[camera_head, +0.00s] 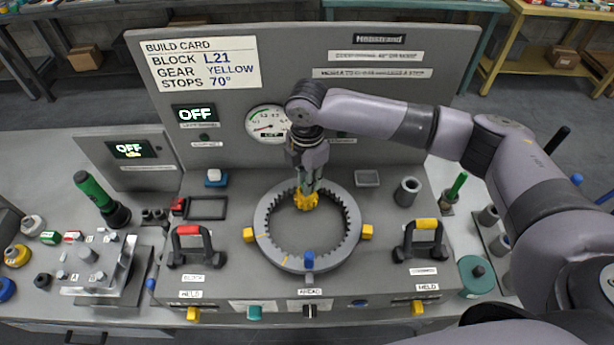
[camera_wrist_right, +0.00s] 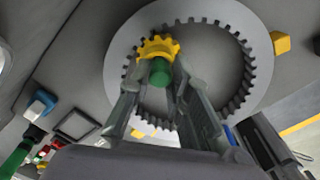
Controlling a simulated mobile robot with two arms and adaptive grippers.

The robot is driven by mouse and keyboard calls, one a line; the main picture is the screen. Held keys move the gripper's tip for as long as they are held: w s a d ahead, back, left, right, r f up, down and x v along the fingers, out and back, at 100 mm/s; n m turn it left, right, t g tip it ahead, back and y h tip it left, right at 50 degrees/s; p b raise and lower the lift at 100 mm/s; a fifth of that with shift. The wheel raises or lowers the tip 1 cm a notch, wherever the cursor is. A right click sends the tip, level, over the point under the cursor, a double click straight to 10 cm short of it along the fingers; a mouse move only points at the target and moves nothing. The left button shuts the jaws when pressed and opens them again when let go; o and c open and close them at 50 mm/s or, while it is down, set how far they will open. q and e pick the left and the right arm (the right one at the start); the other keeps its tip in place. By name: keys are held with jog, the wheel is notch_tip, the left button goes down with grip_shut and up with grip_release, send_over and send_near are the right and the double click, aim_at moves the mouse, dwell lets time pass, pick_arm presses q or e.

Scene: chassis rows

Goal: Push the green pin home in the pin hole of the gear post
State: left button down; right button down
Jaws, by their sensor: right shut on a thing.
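My right gripper (camera_head: 309,186) reaches down inside the toothed ring (camera_head: 264,219) from above. Its fingers are shut on the green pin (camera_wrist_right: 160,71), which shows between the fingertips in the right wrist view. The yellow gear (camera_head: 306,201) sits at the far inner side of the ring, right below the fingertips; it also shows in the wrist view (camera_wrist_right: 157,47). The pin stands over the middle of the gear. The gear post and its pin hole are hidden by the gear, pin and fingers, so I cannot tell how deep the pin is. My left gripper is not in view.
Two black handles, one with a red grip (camera_head: 188,230) and one with a yellow grip (camera_head: 427,224), flank the ring. Yellow blocks and a blue knob (camera_head: 309,260) sit around its rim. A back panel with a gauge (camera_head: 267,125) stands close behind.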

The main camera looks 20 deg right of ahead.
jog(key=shift+f, duration=0.2)
jog(key=c, duration=1.4)
grip_release()
notch_tip(320, 180, up, 12)
